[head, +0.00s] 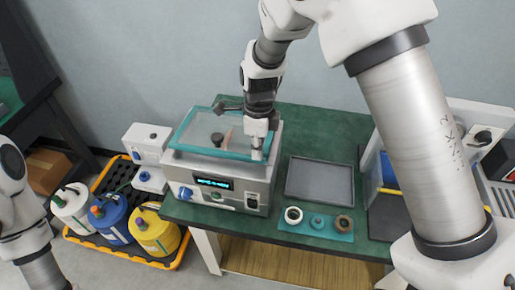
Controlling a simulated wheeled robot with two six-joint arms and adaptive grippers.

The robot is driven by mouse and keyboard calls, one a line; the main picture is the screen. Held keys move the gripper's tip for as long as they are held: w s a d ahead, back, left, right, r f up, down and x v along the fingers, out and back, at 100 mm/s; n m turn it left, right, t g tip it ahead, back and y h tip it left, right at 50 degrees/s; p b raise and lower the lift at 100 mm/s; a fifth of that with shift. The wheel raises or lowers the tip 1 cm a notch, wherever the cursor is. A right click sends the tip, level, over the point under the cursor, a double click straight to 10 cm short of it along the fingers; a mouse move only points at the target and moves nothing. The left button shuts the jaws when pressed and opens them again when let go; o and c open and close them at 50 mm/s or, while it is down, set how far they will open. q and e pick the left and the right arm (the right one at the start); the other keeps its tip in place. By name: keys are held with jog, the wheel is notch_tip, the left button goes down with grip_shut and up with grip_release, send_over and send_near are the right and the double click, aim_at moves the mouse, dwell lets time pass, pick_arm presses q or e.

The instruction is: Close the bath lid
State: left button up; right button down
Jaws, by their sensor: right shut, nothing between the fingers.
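The bath (222,187) is a pale box with a blue-lit display and knobs on its front, standing at the left of the green table. Its lid (200,124) is a clear panel with a teal rim and a dark knob. The lid lies over the top of the bath and looks flat or nearly flat; I cannot tell whether it is fully seated. My right gripper (257,152) points down at the lid's right part, shut and empty, touching or just above it. My left arm shows at the left edge; its gripper is out of view.
A grey tray (319,181) lies right of the bath. A small white device (148,143) stands left of the bath. Several bottles (113,220) stand in a yellow-rimmed floor tray. The table's back is clear.

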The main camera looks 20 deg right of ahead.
notch_tip(320, 180, down, 2)
jog(key=shift+s+a, duration=0.15)
pick_arm(q)
jog(key=shift+s+a, duration=0.15)
jog(key=shift+s, duration=0.2)
pick_arm(e)
jog(key=shift+s+f, duration=0.15)
jog(key=shift+s, duration=0.1)
notch_tip(320, 180, up, 5)
jog(key=p, duration=0.5)
jog(key=shift+w+f, duration=0.1)
jog(key=shift+w, duration=0.05)
notch_tip(320, 180, up, 3)
jog(key=shift+w+a+f+b, duration=0.1)
jog(key=shift+w+b, duration=0.05)
jog(key=shift+b, duration=0.85)
pick_arm(q)
jog(key=shift+w+a+r+b, duration=0.15)
jog(key=shift+w+r+b, duration=0.15)
jog(key=shift+r, duration=0.15)
jog(key=shift+w+a+r+b, duration=0.1)
jog(key=shift+w+r+b, duration=0.15)
jog(key=shift+r, duration=0.15)
pick_arm(e)
notch_tip(320, 180, up, 7)
jog(key=shift+f, duration=0.2)
